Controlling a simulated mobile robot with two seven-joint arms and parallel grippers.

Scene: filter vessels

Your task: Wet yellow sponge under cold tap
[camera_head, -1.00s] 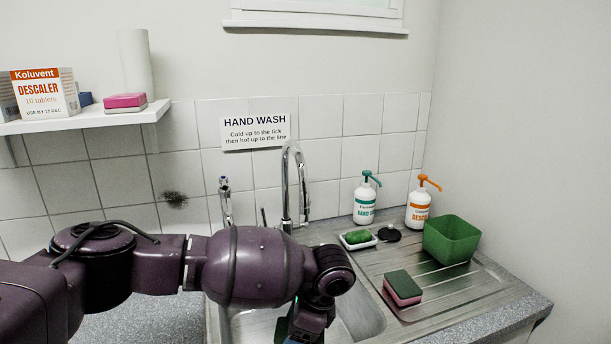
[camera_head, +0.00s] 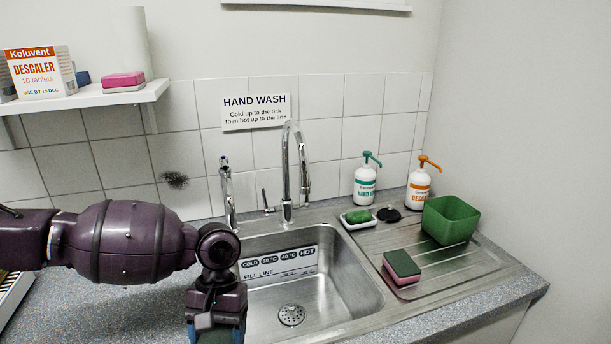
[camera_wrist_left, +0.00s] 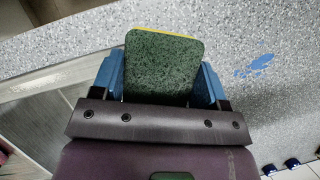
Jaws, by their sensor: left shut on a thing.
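My left gripper (camera_head: 216,330) is over the worktop left of the sink, at the bottom of the head view. In the left wrist view its blue fingers (camera_wrist_left: 160,88) are shut on the yellow sponge (camera_wrist_left: 163,68), whose dark green scouring side faces the camera with a thin yellow edge showing. The tall curved tap (camera_head: 303,165) stands behind the sink (camera_head: 345,275). A smaller slim tap (camera_head: 228,195) with a dark blue top stands to its left. No running water is visible. My right gripper is not in view.
A green-and-pink sponge (camera_head: 401,268) and a green tub (camera_head: 450,220) are on the drainer. A dish (camera_head: 358,222) with a green item and two pump bottles (camera_head: 365,182) (camera_head: 418,190) stand behind. A shelf (camera_head: 90,98) is upper left. A blue patch (camera_wrist_left: 255,65) marks the worktop.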

